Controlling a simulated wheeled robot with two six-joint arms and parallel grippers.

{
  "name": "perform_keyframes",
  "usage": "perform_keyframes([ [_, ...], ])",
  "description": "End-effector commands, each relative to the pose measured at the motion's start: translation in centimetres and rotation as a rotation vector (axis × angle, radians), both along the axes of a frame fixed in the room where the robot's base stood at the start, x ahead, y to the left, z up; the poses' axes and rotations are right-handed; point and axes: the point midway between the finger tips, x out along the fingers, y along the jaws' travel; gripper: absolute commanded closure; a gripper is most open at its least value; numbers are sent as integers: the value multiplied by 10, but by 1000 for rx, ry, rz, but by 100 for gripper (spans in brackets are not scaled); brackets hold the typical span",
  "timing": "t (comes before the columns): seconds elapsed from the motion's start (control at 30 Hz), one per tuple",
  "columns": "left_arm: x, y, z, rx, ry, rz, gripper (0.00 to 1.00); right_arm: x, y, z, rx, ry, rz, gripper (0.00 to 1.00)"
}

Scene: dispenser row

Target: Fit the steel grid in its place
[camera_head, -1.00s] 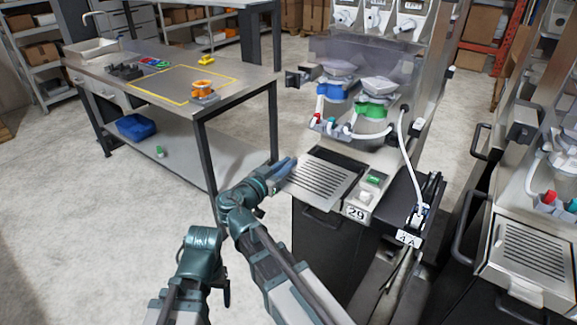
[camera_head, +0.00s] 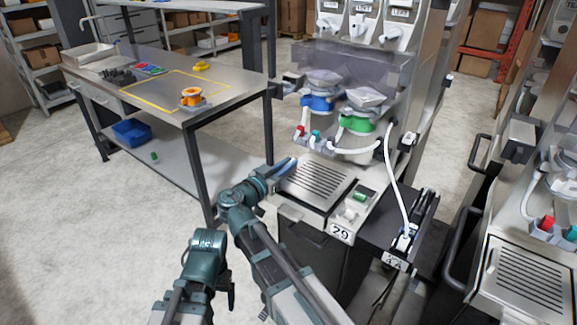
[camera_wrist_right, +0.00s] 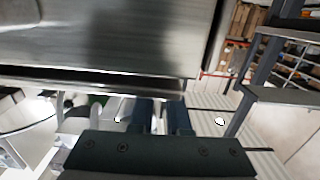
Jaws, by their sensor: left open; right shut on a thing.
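The slotted steel grid (camera_head: 315,184) lies nearly flat over the tray area at the front of dispenser 29. My right gripper (camera_head: 288,166) is shut on its left edge in the head view. In the right wrist view, the dark fingers (camera_wrist_right: 160,115) reach a shiny metal edge, and the part in the jaws is mostly hidden. I cannot tell whether the grid is fully down in its recess. My left gripper (camera_head: 229,288) hangs low at the front, open and away from the grid; its fingers are hard to make out.
A green button (camera_head: 360,196) is right of the grid. Blue (camera_head: 319,102) and green (camera_head: 357,124) collars sit above it. A white hose (camera_head: 394,170) runs down at the right. A steel workbench (camera_head: 160,75) stands left. Another dispenser's grid (camera_head: 528,280) is at far right.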

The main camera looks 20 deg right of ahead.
Motion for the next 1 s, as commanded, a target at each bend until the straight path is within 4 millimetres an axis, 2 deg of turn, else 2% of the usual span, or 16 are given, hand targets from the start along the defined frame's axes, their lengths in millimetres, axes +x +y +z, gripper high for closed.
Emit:
perform_keyframes([
  [1.0, 0, 0, -5, 0, 0, 0, 18, 0, 1, -5, -6, 4, -2, 100],
])
